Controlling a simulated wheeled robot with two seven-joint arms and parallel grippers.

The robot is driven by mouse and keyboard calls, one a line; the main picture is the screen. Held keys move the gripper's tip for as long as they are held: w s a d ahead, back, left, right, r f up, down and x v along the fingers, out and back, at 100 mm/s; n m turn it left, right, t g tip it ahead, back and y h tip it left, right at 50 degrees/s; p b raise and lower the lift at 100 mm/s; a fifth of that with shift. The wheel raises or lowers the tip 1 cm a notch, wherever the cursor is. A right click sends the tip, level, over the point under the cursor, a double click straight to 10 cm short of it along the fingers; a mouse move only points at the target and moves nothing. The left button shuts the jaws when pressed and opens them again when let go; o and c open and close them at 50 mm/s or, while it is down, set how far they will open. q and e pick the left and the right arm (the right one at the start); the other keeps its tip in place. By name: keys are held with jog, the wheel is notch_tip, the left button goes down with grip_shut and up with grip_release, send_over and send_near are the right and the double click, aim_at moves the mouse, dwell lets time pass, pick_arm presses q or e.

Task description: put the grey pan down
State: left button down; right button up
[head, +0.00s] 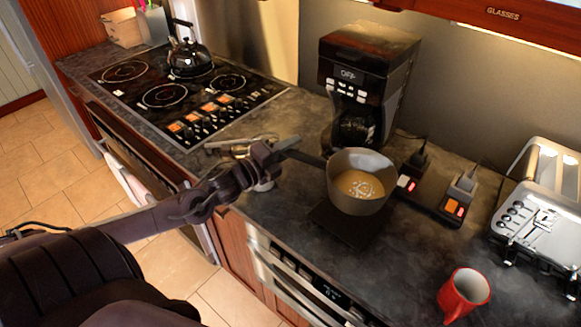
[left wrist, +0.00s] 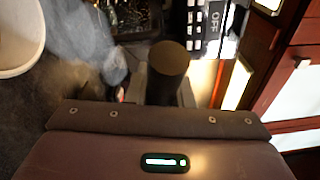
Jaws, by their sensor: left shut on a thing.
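The grey pan (head: 342,197) is upright in the head view, with a tan liquid and pale bits inside. Its dark handle (head: 305,158) points left, and my left gripper (head: 272,160) is shut on it. The pan is over the back part of a dark square mat (head: 345,233) on the counter. I cannot tell whether its base touches the mat. In the left wrist view, the round dark handle (left wrist: 168,68) is between the fingers, and the pan's pale rim (left wrist: 28,62) is cut off at the upper left. My right gripper is not in view.
A black coffee maker (head: 368,75) stands behind the pan. Plugs in a power strip (head: 437,202) are close on its right. A red mug (head: 464,293) and a toaster (head: 540,215) are farther right. The stove (head: 185,95) with a kettle (head: 190,58) is left. Counter front-right of the mat is clear.

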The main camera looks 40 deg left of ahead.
pick_arm(q)
notch_tip(320, 180, down, 7)
dwell(0.5)
jog(key=c, duration=1.7)
grip_release()
jog(key=shift+f, duration=0.3)
jog(key=o, duration=0.4)
jog(key=shift+r, duration=0.1)
